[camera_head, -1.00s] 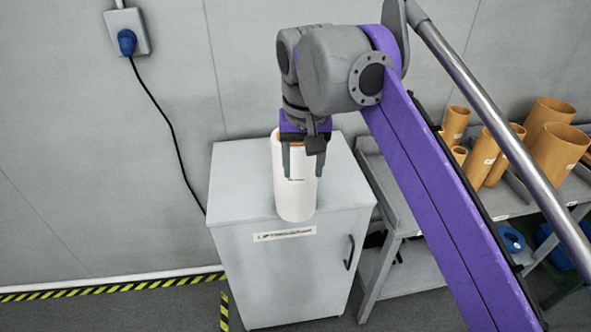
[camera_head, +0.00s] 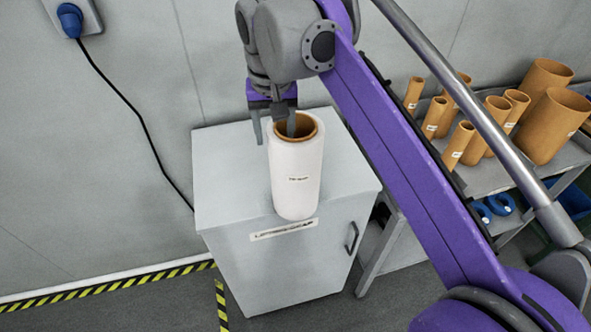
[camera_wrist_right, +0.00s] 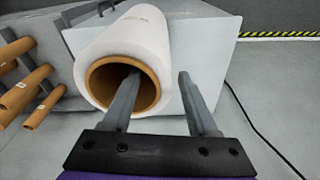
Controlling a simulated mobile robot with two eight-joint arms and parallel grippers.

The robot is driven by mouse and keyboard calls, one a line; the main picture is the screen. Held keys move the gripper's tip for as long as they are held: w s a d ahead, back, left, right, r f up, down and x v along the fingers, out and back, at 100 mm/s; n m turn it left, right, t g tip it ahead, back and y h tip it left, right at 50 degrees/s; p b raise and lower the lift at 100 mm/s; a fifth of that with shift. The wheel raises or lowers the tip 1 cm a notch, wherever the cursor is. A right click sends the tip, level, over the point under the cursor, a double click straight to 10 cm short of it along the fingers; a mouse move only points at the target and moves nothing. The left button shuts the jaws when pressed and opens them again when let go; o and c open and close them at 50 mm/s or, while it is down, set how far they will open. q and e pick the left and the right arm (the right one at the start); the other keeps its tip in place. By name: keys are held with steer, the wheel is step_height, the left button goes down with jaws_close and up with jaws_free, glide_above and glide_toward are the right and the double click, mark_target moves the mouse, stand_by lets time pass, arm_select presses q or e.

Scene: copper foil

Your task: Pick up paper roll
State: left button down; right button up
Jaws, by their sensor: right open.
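The white paper roll (camera_head: 296,178) with a brown core stands upright on the grey cabinet (camera_head: 228,165), near its front edge. My right gripper (camera_head: 274,128) is open at the roll's top, on its left side. One finger shows over the core opening and the other is outside the roll's left side. In the right wrist view, the paper roll (camera_wrist_right: 130,45) lies ahead of the open right gripper (camera_wrist_right: 157,80). One finger reaches into the core opening there, and the other is outside the wall. Contact cannot be told. My left gripper is not in view.
A grey shelf (camera_head: 490,180) to the right holds several brown cardboard tubes (camera_head: 540,120) and blue rings (camera_head: 500,204). A blue plug (camera_head: 70,18) with a black cable is on the wall at the left. Yellow-black tape (camera_head: 110,285) marks the floor.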

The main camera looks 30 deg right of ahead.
steer(key=shift+w+f, duration=0.2)
steer(key=shift+f, duration=0.15)
steer(key=shift+w+d+f, duration=0.1)
steer(key=shift+w+f, duration=0.1)
steer(key=shift+f, duration=0.65)
steer(key=shift+w+a+f, duration=0.1)
steer(key=shift+w+f, duration=0.1)
steer(key=shift+f, duration=0.65)
steer(key=shift+w+d+f, duration=0.1)
steer(key=shift+w+f, duration=0.1)
steer(key=shift+f, duration=0.65)
jaws_close()
steer(key=shift+r, duration=0.1)
